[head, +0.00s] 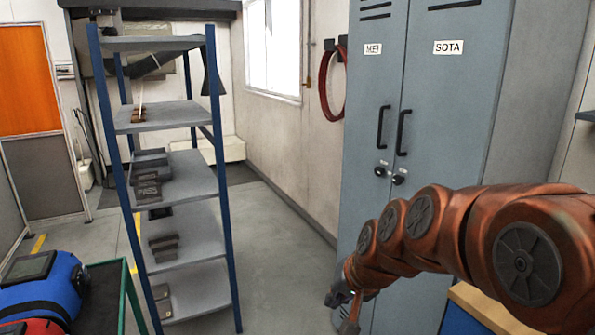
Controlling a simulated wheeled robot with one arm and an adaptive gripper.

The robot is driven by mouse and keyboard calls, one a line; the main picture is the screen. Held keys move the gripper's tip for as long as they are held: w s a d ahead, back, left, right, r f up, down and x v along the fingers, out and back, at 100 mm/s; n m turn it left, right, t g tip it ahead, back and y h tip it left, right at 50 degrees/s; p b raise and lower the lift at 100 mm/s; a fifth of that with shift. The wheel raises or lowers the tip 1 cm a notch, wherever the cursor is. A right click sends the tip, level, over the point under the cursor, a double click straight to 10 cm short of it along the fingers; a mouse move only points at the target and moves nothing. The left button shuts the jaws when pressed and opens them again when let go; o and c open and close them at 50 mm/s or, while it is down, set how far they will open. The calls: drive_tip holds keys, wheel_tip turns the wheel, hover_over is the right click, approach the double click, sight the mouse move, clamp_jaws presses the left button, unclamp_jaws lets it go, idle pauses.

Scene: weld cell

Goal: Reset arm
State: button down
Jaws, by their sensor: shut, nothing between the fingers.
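My arm reaches in from the right side of the head view, in front of the grey cabinet (445,110). My gripper (347,322) is at the arm's far end, low in the picture and partly cut off by the bottom edge. It is shut and holds nothing. It hangs in front of the lower part of the cabinet's left door. The cabinet doors are closed and bear the labels "MEJ" and "SOTA".
A blue-posted shelf rack (190,225) with several small dark parts stands at left. A blue machine (45,285) and a green-edged cart (105,300) are at lower left. A wooden-edged bench (485,312) lies beneath my arm. Floor between rack and cabinet is clear.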

drive_tip(key=s+d+f+g+h, duration=0.1)
drive_tip(key=s+d+g, duration=0.1)
drive_tip(key=s, duration=0.7)
drive_tip(key=s+d+f+n+g+h+p, duration=0.1)
drive_tip(key=s+d, duration=0.4)
drive_tip(key=s, duration=0.5)
drive_tip(key=s+d+f+n+g+h, duration=0.1)
drive_tip(key=s+d+f+g, duration=0.1)
drive_tip(key=s, duration=0.8)
drive_tip(key=shift+s+d+f+g+p, duration=0.15)
drive_tip(key=shift+d+f+g+p, duration=0.15)
drive_tip(key=shift+d+g, duration=0.65)
drive_tip(key=c, duration=1.8)
unclamp_jaws()
drive_tip(key=shift+c, duration=0.2)
